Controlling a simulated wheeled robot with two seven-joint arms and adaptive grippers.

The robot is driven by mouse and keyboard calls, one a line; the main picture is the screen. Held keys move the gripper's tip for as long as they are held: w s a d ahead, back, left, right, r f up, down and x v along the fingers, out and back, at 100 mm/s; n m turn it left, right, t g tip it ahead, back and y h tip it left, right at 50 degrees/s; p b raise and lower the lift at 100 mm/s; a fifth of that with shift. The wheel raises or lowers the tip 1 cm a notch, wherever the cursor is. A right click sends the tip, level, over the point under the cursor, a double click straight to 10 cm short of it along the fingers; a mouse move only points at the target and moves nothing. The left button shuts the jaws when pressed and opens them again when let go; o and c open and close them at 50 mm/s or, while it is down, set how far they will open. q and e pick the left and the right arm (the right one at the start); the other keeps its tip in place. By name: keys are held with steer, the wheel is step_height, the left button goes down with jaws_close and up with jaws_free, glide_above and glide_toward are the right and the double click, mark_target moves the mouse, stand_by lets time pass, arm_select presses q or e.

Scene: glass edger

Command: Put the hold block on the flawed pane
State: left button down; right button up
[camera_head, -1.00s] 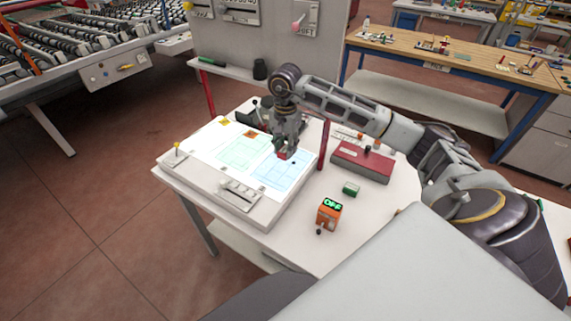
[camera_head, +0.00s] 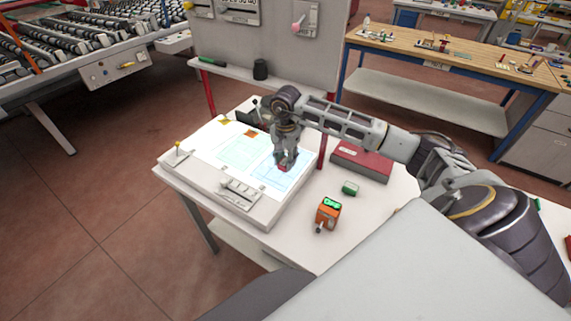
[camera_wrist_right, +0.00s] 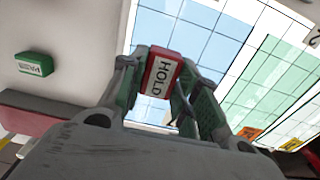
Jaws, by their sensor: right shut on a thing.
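The hold block is red with a white label reading HOLD (camera_wrist_right: 160,75). My right gripper (camera_head: 284,163) is shut on it, a finger on each side, in the right wrist view (camera_wrist_right: 157,78). In the head view only the block's lower part (camera_head: 283,169) shows below the fingers. It is low over the blue gridded pane (camera_head: 275,184), which also fills the upper middle of the wrist view (camera_wrist_right: 195,42). I cannot tell whether block and pane touch. A green gridded pane (camera_head: 237,151) lies to its left. No flaw is readable on either pane. My left gripper is out of view.
The panes lie on a lit white table (camera_head: 262,217) with a small control panel (camera_head: 240,193). To the right are a green PASS block (camera_head: 350,188), an orange device (camera_head: 328,214) and a red box (camera_head: 361,162). An upright panel stands behind (camera_head: 270,60).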

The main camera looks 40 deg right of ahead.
step_height(320, 180, down, 2)
steer(key=shift+f, duration=0.2)
steer(key=shift+f, duration=0.15)
steer(key=o, duration=1)
steer(key=shift+r, duration=0.3)
step_height(320, 180, up, 12)
steer(key=b, duration=0.1)
steer(key=shift+f+b, duration=0.2)
steer(key=shift+b, duration=0.2)
stand_by(0.4)
